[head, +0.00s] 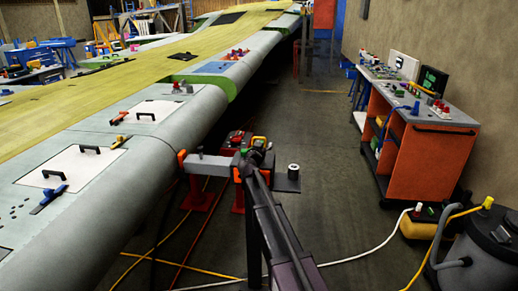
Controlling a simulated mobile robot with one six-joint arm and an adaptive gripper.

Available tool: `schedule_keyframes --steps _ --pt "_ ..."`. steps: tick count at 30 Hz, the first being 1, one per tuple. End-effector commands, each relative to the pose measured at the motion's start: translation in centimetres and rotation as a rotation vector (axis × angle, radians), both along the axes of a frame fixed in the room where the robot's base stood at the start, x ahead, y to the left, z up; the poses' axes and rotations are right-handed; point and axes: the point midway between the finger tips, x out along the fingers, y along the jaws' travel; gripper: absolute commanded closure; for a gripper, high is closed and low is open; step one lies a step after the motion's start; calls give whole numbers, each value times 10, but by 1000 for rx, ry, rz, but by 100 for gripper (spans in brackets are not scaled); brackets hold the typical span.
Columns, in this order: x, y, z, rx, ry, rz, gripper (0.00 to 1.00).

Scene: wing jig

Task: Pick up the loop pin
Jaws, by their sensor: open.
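A dark arm, which looks like mine, reaches up from the bottom centre. My gripper (258,146) seems to be at its far end, small and dark, by a grey bar (208,166) with orange ends beside the wing. The fingers are hard to make out, and I see nothing held. I cannot pick out the loop pin for sure; a small yellow part (261,141) shows at the arm's far end, but I cannot tell what it is.
The long wing (150,165) fills the left, with white hatch panels (75,167) and small tools on it. An orange workbench (415,155) and a grey vacuum (480,250) stand at right. Cables cross the floor. The aisle (320,150) between is mostly clear.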

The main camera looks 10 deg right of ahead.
Motion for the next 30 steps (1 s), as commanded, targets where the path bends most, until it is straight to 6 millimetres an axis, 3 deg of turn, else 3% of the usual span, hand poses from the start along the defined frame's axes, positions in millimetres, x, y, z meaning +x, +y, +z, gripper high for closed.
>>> schedule_keyframes --steps 4,20,21,27,30 --pt "8 -4 0 0 0 0 42" --pt "8 -5 0 0 0 1 42" --pt "8 -5 0 0 0 0 45" --pt "8 -5 0 0 0 1 100" --pt "8 -5 0 0 0 1 100"
